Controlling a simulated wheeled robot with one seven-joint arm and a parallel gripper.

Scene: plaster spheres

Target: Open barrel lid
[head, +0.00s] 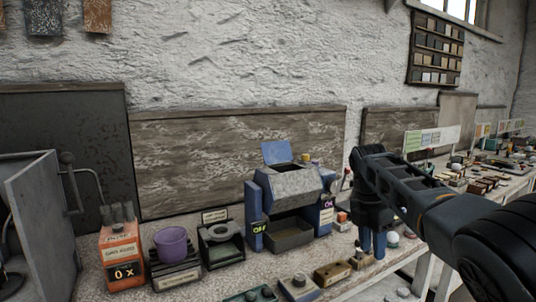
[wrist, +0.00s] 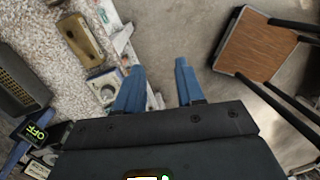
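The barrel (head: 290,186) is a grey faceted drum held in a blue stand on the workbench, in the middle of the head view. A blue lid (head: 277,152) stands tilted up at the top of the barrel, with a dark opening beside it. My gripper (head: 373,245) points down to the right of the barrel, apart from it, near the bench's front edge. In the wrist view my gripper (wrist: 158,65) has its two blue fingers spread, with only floor showing between them. The barrel and its lid are not clearly seen in the wrist view.
A purple cup (head: 171,243) and an orange box (head: 122,255) stand left. Small blocks line the bench front. A brown-topped stool (wrist: 255,42) stands on the floor.

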